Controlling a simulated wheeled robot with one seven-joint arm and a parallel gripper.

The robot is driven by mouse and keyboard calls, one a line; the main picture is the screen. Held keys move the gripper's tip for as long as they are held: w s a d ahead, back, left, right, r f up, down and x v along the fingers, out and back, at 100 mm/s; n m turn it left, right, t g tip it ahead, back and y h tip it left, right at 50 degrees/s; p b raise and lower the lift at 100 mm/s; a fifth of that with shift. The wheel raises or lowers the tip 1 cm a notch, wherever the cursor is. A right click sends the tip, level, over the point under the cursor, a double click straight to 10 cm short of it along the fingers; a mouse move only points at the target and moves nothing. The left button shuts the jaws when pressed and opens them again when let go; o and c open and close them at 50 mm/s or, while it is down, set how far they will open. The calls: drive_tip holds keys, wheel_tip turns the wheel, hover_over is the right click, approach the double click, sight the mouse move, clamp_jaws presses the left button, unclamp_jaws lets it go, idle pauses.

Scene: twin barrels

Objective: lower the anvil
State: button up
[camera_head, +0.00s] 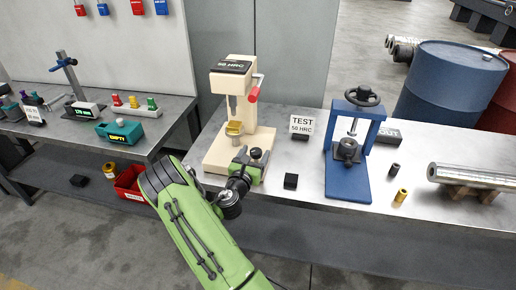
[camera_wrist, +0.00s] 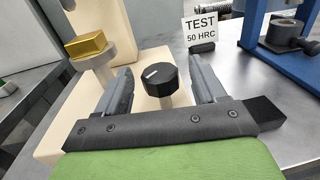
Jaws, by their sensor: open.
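The cream hardness tester (camera_head: 216,150) stands on the metal bench, with a display on top and a red-handled lever (camera_head: 254,90) on its right. A gold block (camera_head: 234,128) sits on a grey post that looks like the anvil (camera_wrist: 97,72), and the block also shows in the wrist view (camera_wrist: 87,45). A black knob with a white mark (camera_wrist: 160,78) stands on a short shaft at the tester's base. My gripper (camera_wrist: 157,71) is open, its fingers on either side of the knob; contact is not clear. In the head view my gripper (camera_head: 250,160) partly hides the base.
A TEST 50 HRC sign (camera_head: 302,124) and a blue hand-wheel press (camera_head: 352,145) stand to the right. A black cube (camera_head: 291,181) lies on the bench near the gripper. A metal cylinder (camera_head: 470,176) rests farther right. Another bench (camera_head: 75,140) stands left.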

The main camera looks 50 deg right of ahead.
drive_tip(key=x, duration=0.3)
drive_tip(key=shift+d, duration=0.2)
drive_tip(key=shift+c, duration=0.3)
drive_tip(key=c, duration=0.9)
drive_tip(key=shift+w, duration=0.1)
drive_tip(key=shift+m+g+p, duration=0.3)
drive_tip(key=shift+g+p, duration=0.05)
drive_tip(key=shift+g, duration=0.05)
